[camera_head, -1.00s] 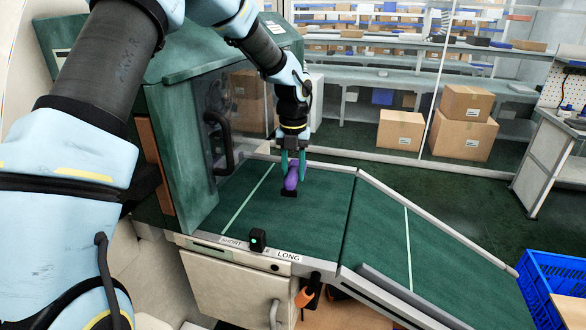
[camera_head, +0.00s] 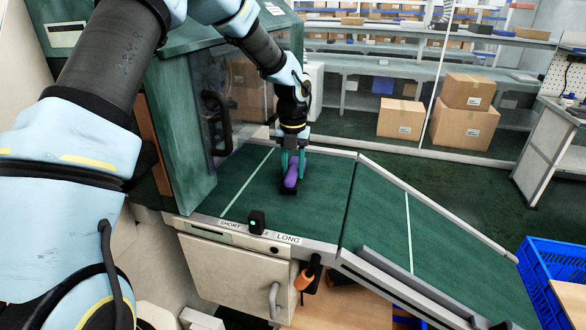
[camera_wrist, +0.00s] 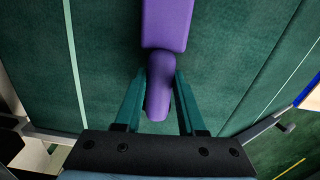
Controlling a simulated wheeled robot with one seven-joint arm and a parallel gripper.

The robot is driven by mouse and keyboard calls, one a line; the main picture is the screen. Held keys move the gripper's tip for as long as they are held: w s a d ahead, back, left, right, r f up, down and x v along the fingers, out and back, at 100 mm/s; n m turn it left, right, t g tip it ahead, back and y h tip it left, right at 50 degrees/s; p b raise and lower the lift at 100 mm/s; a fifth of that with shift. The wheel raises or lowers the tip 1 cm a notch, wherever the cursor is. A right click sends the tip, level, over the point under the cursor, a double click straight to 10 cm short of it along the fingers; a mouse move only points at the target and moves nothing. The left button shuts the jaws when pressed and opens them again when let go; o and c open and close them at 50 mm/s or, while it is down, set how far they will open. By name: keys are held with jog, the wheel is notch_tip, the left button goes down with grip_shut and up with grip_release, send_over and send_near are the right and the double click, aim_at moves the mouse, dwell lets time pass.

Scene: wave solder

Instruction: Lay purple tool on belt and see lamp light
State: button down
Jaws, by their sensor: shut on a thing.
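The purple tool (camera_head: 291,172) is between the fingers of my gripper (camera_head: 291,163), low over the green belt (camera_head: 320,205). I cannot tell whether the tool touches the belt. In the wrist view the purple tool (camera_wrist: 165,25) runs up from between the two green fingers of my gripper (camera_wrist: 161,85), which are shut on its narrower end. A dark end of the tool shows on the near side in the head view. The small black lamp box (camera_head: 256,222) stands on the belt's front rail and shows a green light, between the SHORT and LONG labels.
A green machine housing with a clear door (camera_head: 222,110) stands left of the belt. A sloped green belt (camera_head: 400,235) runs down right towards a blue crate (camera_head: 555,280). Cardboard boxes (camera_head: 466,110) and shelves are behind. The belt around the tool is clear.

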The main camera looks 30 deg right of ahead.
aim_at(293, 167)
jog(key=shift+f, duration=0.45)
jog(key=shift+c, duration=2.1)
grip_release()
jog(key=shift+r, duration=0.1)
notch_tip(293, 167, up, 9)
jog(key=b, duration=0.3)
jog(key=shift+r, duration=0.8)
